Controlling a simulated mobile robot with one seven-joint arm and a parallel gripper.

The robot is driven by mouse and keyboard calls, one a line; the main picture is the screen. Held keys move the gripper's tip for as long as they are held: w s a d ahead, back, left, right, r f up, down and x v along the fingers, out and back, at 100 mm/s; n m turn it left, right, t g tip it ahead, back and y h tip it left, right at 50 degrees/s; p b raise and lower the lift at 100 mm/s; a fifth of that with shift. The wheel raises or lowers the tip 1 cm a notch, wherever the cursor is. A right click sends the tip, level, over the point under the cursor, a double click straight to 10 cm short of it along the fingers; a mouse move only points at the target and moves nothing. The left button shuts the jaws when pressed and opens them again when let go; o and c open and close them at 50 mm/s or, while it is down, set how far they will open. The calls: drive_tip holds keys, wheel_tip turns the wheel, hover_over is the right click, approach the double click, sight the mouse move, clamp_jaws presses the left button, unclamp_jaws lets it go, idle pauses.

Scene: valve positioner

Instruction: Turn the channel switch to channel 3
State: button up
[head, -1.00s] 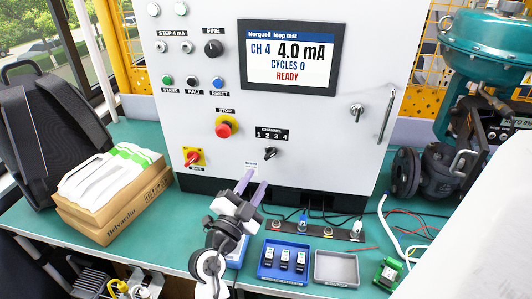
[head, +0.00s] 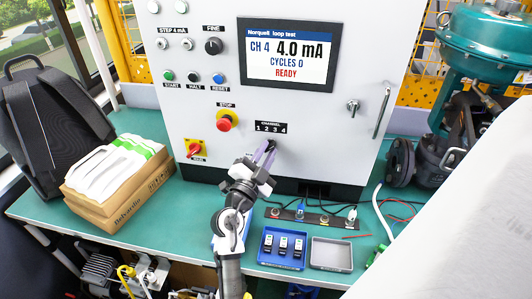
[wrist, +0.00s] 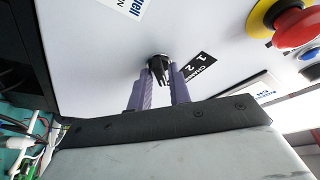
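The channel switch is a small black rotary knob (head: 274,144) on the white cabinet front, under the "CHANNEL 1 2 3 4" label (head: 271,127). The display (head: 287,55) reads CH 4, 4.0 mA, CYCLES 0, READY. My gripper (head: 267,147) is at the switch, its two purple fingers apart. In the wrist view the black knob (wrist: 157,68) shows between and just beyond the fingertips (wrist: 160,75), one finger on each side. I cannot tell whether the fingers touch it. The knob's pointer direction is hard to tell.
The red stop button (head: 225,123) and a red-yellow main switch (head: 195,149) are left of the channel switch. A blue tray (head: 266,258) with small modules, a grey tray (head: 331,253) and a cable strip (head: 290,215) lie below. A valve (head: 480,60) stands at the right.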

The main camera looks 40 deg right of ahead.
clamp_jaws()
drive_tip(key=shift+b, duration=0.4)
drive_tip(key=n+b, duration=0.1)
drive_tip(key=n+t+b, duration=0.1)
drive_tip(key=shift+f+n, duration=0.2)
drive_tip(key=shift+n, duration=0.1)
drive_tip(key=shift+s+d+r+n+t+y+b, duration=0.1)
drive_tip(key=shift+r+n+t+y+b, duration=0.1)
drive_tip(key=shift+n+t, duration=0.85)
drive_tip(key=shift+s+r+n+t+y+b, duration=0.15)
drive_tip(key=shift+n+t, duration=0.3)
drive_tip(key=shift+n, duration=1.1)
drive_tip(key=shift+w+f, duration=0.1)
drive_tip(key=o, duration=0.6)
unclamp_jaws()
drive_tip(key=shift+c, duration=0.2)
drive_tip(key=shift+d+f, duration=0.1)
